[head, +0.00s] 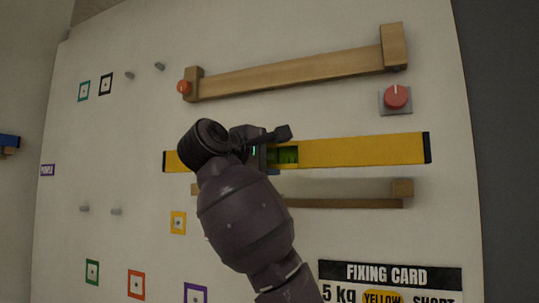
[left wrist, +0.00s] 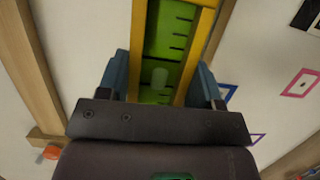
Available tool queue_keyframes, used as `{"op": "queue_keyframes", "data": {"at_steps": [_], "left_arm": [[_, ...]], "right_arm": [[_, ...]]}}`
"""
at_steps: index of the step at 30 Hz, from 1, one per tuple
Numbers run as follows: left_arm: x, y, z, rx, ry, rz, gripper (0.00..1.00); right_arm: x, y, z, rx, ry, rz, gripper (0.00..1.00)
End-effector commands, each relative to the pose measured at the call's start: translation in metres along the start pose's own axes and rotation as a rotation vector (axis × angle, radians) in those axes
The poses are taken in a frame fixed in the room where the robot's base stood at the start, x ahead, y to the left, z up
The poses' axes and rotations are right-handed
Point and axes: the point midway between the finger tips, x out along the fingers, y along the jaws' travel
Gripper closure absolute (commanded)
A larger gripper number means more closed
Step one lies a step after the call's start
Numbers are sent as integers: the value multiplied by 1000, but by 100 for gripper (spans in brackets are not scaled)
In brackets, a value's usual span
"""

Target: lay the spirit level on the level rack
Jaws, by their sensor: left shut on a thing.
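The spirit level (head: 360,151) is a long yellow bar with dark ends and a green vial window. It lies nearly level across the board in the head view. My left gripper (head: 266,150) is shut on it left of its middle, hiding part of it. In the left wrist view the level (left wrist: 209,22) runs between the blue fingers. Two wooden rails with end blocks show: an upper one (head: 290,77) and a lower one (head: 345,202) just below the level. I cannot tell which is the level rack. My arm hides part of the lower rail.
The pale board (head: 130,190) carries red knobs (head: 397,96), grey pegs (head: 84,208) and coloured square markers (head: 178,222). A fixing card (head: 390,275) is at the lower right. A blue thing (head: 9,141) is at the far left edge.

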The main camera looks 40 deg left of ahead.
Motion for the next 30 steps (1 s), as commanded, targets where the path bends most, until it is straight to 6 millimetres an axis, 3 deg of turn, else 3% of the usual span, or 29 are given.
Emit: {"op": "queue_keyframes", "data": {"at_steps": [30], "left_arm": [[58, 3, -18, 1, -1, 2, 68]], "right_arm": [[-8, 2, -21, -1, 11, -1, 31]]}}
